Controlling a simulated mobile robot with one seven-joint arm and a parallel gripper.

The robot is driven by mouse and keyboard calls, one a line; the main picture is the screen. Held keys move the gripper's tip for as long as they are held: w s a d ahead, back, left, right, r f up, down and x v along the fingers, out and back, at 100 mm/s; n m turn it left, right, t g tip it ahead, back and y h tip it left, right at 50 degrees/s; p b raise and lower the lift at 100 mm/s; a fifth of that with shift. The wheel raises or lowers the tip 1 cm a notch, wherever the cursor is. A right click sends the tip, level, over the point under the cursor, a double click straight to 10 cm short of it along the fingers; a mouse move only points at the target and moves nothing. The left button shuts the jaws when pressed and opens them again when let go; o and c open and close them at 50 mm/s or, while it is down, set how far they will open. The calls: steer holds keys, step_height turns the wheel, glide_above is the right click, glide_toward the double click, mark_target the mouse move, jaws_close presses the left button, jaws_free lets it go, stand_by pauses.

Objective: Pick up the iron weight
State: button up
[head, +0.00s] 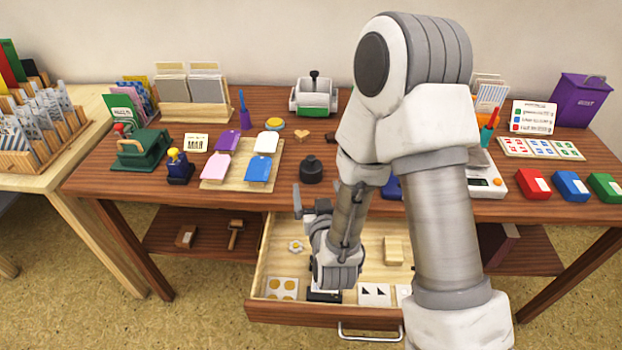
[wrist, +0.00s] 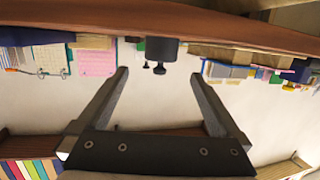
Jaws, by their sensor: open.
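The iron weight (head: 311,170) is a dark, squat cylinder with a small knob on top. In the wrist view, which appears upside down, a dark cylinder that looks like the weight (wrist: 161,48) lies ahead, between the lines of the fingers. My gripper (head: 316,194) is open and empty, just in front of the weight and apart from it. Both fingers show wide apart in the wrist view (wrist: 160,75). My forearm hides part of the gripper in the head view.
A wooden tray (head: 210,185) with coloured pads sits left of the weight. An open drawer (head: 262,285) juts out below my gripper. The desk's front edge (head: 265,206) is close. Red (head: 533,184), blue (head: 570,186) and green (head: 606,187) boxes stand at right.

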mark_target(311, 168)
steer(key=shift+w+f+b, duration=0.3)
steer(key=shift+b, duration=1.95)
steer(key=x, duration=0.4)
steer(key=shift+a+r, duration=0.1)
steer(key=shift+r, duration=0.05)
steer(key=b+x, duration=0.1)
steer(key=x, duration=0.4)
steer(key=shift+f, duration=0.2)
steer(key=shift+w+a, duration=0.1)
steer(key=shift+w, duration=0.35)
jaws_close()
steer(key=shift+r, duration=0.1)
